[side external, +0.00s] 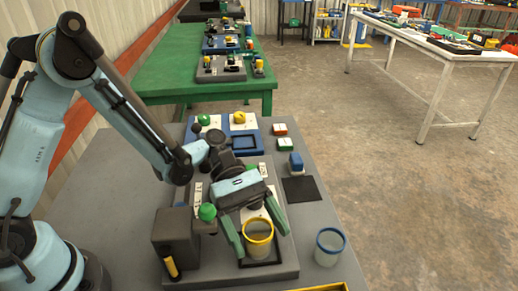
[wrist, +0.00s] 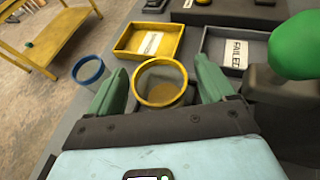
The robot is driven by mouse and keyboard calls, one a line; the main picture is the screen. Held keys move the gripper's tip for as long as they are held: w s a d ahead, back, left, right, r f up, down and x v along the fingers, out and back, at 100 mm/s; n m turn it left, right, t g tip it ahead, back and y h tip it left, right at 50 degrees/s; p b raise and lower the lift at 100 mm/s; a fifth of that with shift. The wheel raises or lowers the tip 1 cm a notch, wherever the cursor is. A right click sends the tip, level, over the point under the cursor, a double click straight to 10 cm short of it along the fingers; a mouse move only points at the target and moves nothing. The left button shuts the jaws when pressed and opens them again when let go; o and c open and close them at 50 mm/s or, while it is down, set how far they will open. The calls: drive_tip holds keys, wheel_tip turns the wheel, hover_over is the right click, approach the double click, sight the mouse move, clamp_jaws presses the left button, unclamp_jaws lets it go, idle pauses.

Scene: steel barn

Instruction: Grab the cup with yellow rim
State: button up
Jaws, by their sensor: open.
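The cup with the yellow rim (side external: 257,238) stands upright on a dark square on the grey fixture board, near the front. In the wrist view the yellow-rimmed cup (wrist: 160,84) sits between my gripper's two green fingers. My gripper (side external: 248,240) is open in the side view, with one finger on each side of the cup. In the wrist view my gripper (wrist: 160,85) also shows its fingers spread. I cannot tell whether either finger touches the cup.
A clear cup with a blue rim (side external: 329,246) stands to the right; it also shows in the wrist view (wrist: 89,70). A yellow tray (wrist: 168,40) and a grey tray marked FAILED (wrist: 213,46) lie beyond. A green knob (side external: 207,212) stands close left of my gripper.

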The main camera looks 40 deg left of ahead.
drive_tip(key=shift+x, duration=1)
drive_tip(key=c, duration=1)
drive_tip(key=shift+c, duration=0.2)
